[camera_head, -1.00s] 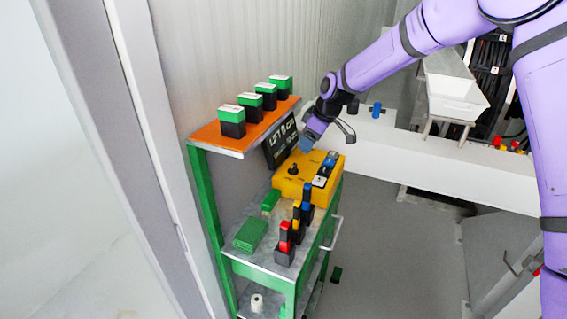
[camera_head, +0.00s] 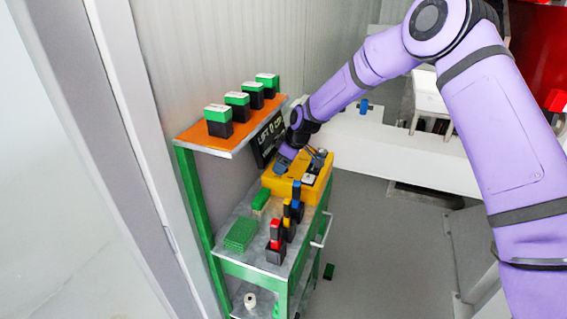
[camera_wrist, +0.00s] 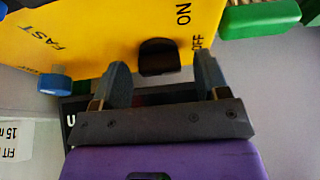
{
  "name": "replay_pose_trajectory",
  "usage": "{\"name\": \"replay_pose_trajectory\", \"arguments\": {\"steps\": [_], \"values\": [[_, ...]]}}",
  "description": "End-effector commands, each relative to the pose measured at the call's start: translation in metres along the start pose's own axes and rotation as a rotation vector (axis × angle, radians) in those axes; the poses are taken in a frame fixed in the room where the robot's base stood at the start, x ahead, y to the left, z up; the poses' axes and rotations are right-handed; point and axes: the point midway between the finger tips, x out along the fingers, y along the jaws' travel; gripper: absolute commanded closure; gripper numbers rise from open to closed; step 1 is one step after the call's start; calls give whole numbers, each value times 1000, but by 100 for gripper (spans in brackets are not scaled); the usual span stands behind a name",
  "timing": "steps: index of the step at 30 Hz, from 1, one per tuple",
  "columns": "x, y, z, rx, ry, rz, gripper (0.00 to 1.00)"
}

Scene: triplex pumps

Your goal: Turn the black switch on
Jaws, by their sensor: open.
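The yellow control box (camera_head: 284,185) stands on the green shelf cart in the head view, below a dark sign. In the wrist view its yellow face (camera_wrist: 105,30) fills the top, with the words FAST, ON and OFF. The black switch (camera_wrist: 159,57) sits beside the ON and OFF lettering. My gripper (camera_wrist: 163,75) is open, with one grey finger on each side of the switch. I cannot tell whether the fingers touch it. In the head view my gripper (camera_head: 285,160) is over the box and hides the switch.
A blue knob (camera_wrist: 54,84) is on the box left of my gripper. A green block (camera_wrist: 258,20) lies to the right. Several coloured blocks (camera_head: 277,232) stand in front of the box. An orange shelf (camera_head: 190,135) with green-and-black blocks is to the upper left.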

Motion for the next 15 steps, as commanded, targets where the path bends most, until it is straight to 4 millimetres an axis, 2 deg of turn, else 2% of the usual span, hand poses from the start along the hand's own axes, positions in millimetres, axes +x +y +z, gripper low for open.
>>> {"name": "replay_pose_trajectory", "arguments": {"steps": [6,8,13,15], "values": [[0,0,0,0,0,0,32],[0,0,0,0,0,0,43],[0,0,0,0,0,0,81],[0,0,0,0,0,0,81]]}}
